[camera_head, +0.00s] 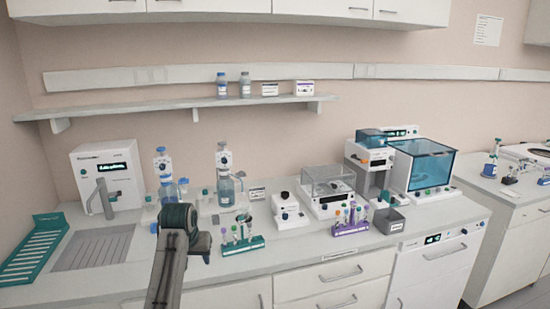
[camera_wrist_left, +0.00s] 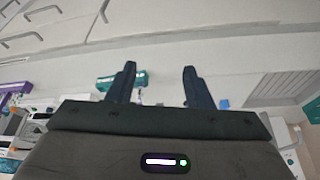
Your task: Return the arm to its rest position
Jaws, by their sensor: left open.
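My left arm comes in from the bottom of the head view, with its dark wrist and gripper (camera_head: 201,243) over the front of the counter. In the left wrist view the two dark fingers of this left gripper (camera_wrist_left: 160,84) stand wide apart with nothing between them. The counter and drawer fronts show beyond them. A green tube rack (camera_head: 243,247) with several tubes stands on the counter just right of the gripper in the head view. My right gripper is not in view.
A purple tube rack (camera_head: 350,228) and a grey box (camera_head: 386,220) stand farther right. Bottles on dispensers (camera_head: 226,190) stand behind the gripper. A teal drying rack (camera_head: 35,248) lies at the left. A wall shelf (camera_head: 180,106) hangs above. The ribbed drain area (camera_head: 95,247) is clear.

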